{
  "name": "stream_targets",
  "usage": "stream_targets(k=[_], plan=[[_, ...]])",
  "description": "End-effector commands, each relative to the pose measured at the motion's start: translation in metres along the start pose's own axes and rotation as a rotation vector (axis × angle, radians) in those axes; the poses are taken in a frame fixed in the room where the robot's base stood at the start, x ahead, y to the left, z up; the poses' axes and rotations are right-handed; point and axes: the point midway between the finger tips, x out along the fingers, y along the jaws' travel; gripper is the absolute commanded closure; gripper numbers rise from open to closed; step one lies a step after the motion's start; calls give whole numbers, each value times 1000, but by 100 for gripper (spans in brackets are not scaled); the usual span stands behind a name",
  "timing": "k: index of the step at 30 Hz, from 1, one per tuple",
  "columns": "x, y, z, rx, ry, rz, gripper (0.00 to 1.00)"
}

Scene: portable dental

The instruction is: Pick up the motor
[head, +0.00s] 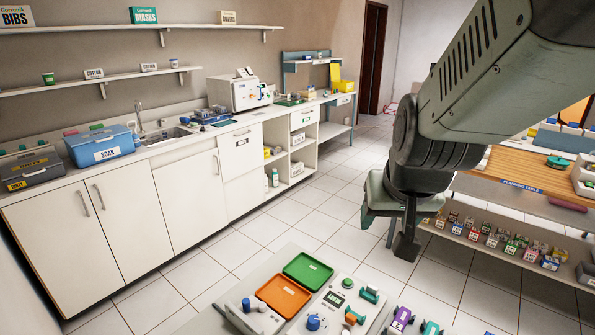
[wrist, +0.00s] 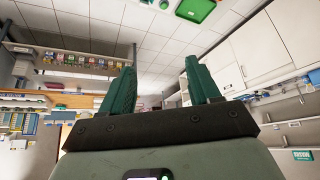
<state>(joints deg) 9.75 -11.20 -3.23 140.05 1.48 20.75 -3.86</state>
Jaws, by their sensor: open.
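No thing in view is clearly the motor. On the light grey cart top (head: 283,247) at the bottom of the head view is a pale unit with a small display (head: 335,299) and a blue knob (head: 314,322). Small teal and orange pieces (head: 369,294) and a purple piece (head: 402,318) are beside it; I cannot tell whether one is the motor. My gripper (wrist: 160,66) is open and empty in the wrist view, its two green fingers apart. In the head view my arm hangs beyond the cart, over the floor, and hides part of the room.
A green tray (head: 308,271) and an orange tray (head: 284,297) lie on the cart. A long white counter (head: 185,150) runs along the left wall, with a blue SOAK box (head: 102,146) on it. A shelved table (head: 520,190) with small boxes stands right. Tiled floor between is clear.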

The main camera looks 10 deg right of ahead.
Motion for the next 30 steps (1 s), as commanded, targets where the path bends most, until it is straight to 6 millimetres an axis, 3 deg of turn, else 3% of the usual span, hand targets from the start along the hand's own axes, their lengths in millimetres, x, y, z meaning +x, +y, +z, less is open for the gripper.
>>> stream_targets(k=[1, 3, 6, 10, 15, 18, 30], plan=[[29, 16, 9, 67, -34, 23, 38], [62, 36, 21, 152, -55, 54, 38], [104, 66, 46, 274, -83, 106, 38], [146, 101, 84, 409, -112, 177, 38], [173, 127, 123, 512, -133, 244, 38], [180, 134, 133, 537, -136, 262, 38], [227, 145, 145, 543, -137, 267, 38]])
